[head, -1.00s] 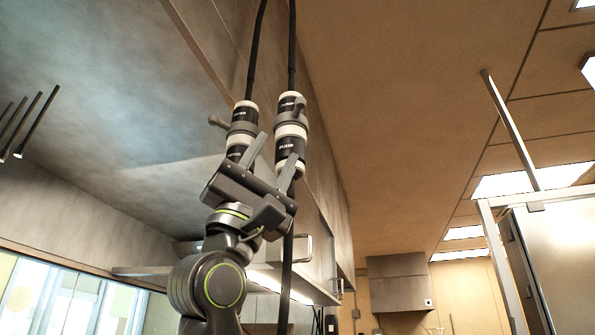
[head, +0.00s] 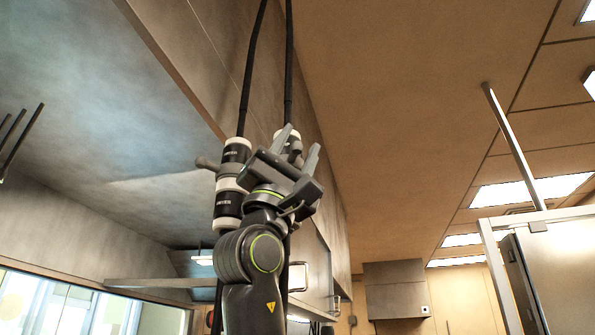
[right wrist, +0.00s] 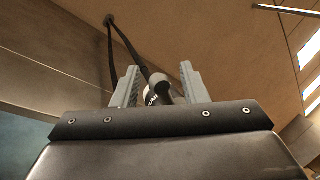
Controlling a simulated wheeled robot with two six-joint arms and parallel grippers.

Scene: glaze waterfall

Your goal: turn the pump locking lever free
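The pump coupling (head: 280,135), a black and pale cylinder on a hanging hose, is mostly hidden behind my right gripper (head: 300,138) in the head view. Its locking lever (head: 296,147) shows only as a small dark piece between the fingers. In the right wrist view my right gripper (right wrist: 159,68) is open, its fingers apart. A rounded grey lever end (right wrist: 163,86) shows between them, with part of the labelled black coupling (right wrist: 151,98) behind. I cannot tell whether a finger touches it. My left gripper is not in view.
A second, similar coupling (head: 229,200) hangs close to the left, with a grey lever (head: 206,163) sticking out leftward. Black hoses (head: 289,70) run up from both. A wall panel (head: 190,80) lies behind them. Open space lies to the right, before a metal-framed cabinet (head: 555,255).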

